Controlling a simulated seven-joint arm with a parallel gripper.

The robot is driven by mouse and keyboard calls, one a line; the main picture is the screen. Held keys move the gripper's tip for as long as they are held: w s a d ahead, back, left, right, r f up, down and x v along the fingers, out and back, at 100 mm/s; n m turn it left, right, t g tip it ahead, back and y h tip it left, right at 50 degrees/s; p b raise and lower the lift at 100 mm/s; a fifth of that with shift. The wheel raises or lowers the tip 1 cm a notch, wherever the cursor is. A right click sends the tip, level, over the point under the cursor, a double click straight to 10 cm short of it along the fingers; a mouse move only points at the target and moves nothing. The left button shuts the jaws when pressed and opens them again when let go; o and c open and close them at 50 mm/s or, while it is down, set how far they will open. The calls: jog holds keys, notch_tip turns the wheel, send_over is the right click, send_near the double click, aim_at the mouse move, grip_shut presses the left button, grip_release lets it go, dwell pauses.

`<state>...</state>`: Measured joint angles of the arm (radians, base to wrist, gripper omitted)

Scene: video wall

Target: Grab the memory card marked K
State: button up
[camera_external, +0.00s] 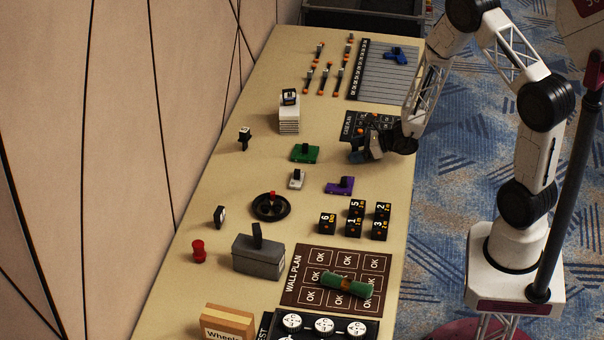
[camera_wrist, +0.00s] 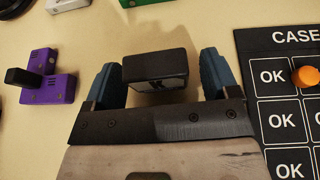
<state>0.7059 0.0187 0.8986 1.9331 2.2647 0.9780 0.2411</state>
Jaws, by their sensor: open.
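A black block, likely the memory card (camera_wrist: 155,68), stands between my fingers in the wrist view. Pale lettering on its near face looks like a K but is partly cut off by my gripper's body. My gripper (camera_wrist: 160,80) is open, with one blue finger on each side of the block and a visible gap on both sides. In the external view my gripper (camera_external: 359,151) is low over the table, beside the case plan board (camera_external: 352,126). The block cannot be made out there behind the gripper.
A purple piece with a black knob (camera_wrist: 50,80) lies left of my gripper; a green piece (camera_external: 305,153) lies beyond it. The case plan board (camera_wrist: 275,45) with an orange knob (camera_wrist: 305,76) is close on the right. Numbered black cubes (camera_external: 352,221) stand nearer the front.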

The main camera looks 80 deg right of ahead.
aim_at(357, 143)
jog(key=c, duration=1)
jog(key=shift+r, duration=0.1)
jog(key=shift+r, duration=0.7)
notch_tip(357, 143, up, 2)
jog(key=shift+r, duration=0.1)
jog(key=s+a, duration=0.2)
jog(key=s, duration=0.2)
jog(key=s+a, duration=0.3)
jog(key=s, duration=0.2)
jog(key=s+a+r, duration=0.1)
jog(key=s+a, duration=0.2)
jog(key=s, duration=0.2)
jog(key=shift+r, duration=0.1)
